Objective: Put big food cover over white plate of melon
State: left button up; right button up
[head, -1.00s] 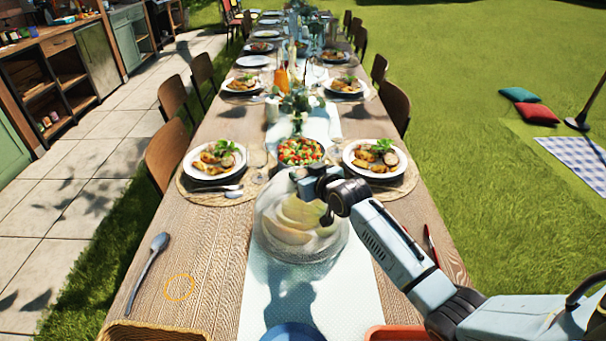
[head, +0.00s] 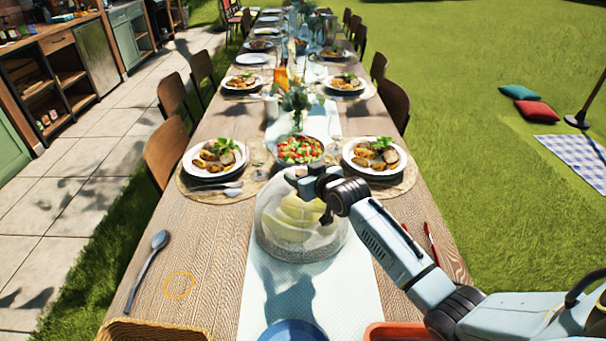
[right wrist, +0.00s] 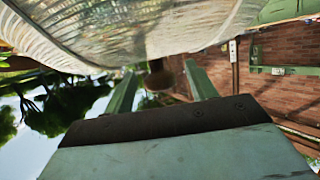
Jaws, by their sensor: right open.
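The big food cover (head: 272,237) is a clear dome standing on the table runner in the middle of the near table. Pale green melon pieces (head: 297,217) show through it, so the dome is over the melon. The white plate under the melon is hard to make out through the dome. My right gripper (head: 318,190) is at the upper right of the dome, close to its top. In the right wrist view its two fingers (right wrist: 158,88) are apart with nothing between them, and the dome's ribbed surface (right wrist: 130,30) fills the top. My left gripper is not in view.
A salad bowl (head: 300,150) and two plated meals (head: 215,157) stand just behind the dome. A blue plate (head: 293,332), an orange tray (head: 398,332) and a wicker basket (head: 150,331) lie at the near edge. A spoon (head: 148,265) lies left, where the wood is mostly clear.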

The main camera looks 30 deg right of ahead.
jog(key=shift+s, duration=0.1)
jog(key=p+v, duration=0.2)
jog(key=v, duration=1.1)
jog(key=shift+r, duration=0.15)
jog(key=shift+d, duration=0.1)
